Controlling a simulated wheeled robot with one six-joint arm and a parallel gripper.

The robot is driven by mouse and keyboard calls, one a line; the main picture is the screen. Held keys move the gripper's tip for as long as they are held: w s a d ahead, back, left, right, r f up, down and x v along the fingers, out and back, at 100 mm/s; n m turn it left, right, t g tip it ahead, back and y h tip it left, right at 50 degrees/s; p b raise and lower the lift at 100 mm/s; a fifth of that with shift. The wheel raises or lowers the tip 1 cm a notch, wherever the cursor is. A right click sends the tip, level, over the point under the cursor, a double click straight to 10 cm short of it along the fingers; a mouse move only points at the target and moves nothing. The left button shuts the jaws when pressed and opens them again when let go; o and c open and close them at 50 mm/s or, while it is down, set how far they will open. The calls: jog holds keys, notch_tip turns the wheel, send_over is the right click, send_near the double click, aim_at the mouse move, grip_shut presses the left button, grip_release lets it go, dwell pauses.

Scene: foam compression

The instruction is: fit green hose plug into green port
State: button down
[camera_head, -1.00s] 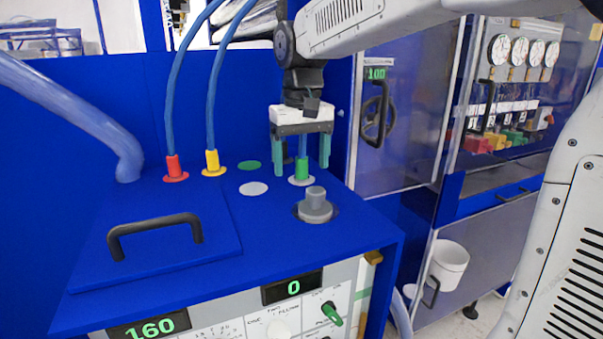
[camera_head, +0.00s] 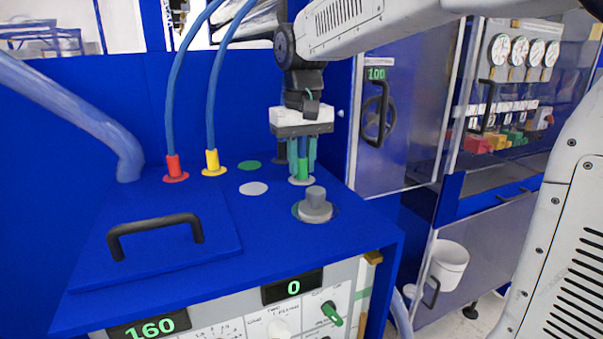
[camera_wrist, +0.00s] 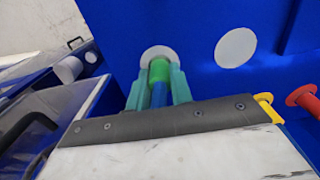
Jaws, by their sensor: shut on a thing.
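The green hose plug (camera_head: 302,171) stands upright on a white disc (camera_head: 301,181) on the blue bench top. My gripper (camera_head: 302,158) points down, with its teal fingers closed around the plug and its blue hose. In the wrist view the green plug (camera_wrist: 159,72) and blue hose (camera_wrist: 159,96) sit between the two fingers, above the white disc (camera_wrist: 152,52). The green port (camera_head: 249,165) is a flat green disc to the left of the plug. I cannot make it out in the wrist view.
Red (camera_head: 174,168) and yellow (camera_head: 212,162) plugs with blue hoses stand to the left. An empty pale disc (camera_head: 253,188) lies in front of the green port. A grey knob (camera_head: 315,205) is in front of the plug. A black handle (camera_head: 155,230) rises at front left.

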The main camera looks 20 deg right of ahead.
aim_at(302, 157)
jog(key=shift+r, duration=2.35)
jog(key=shift+r, duration=0.15)
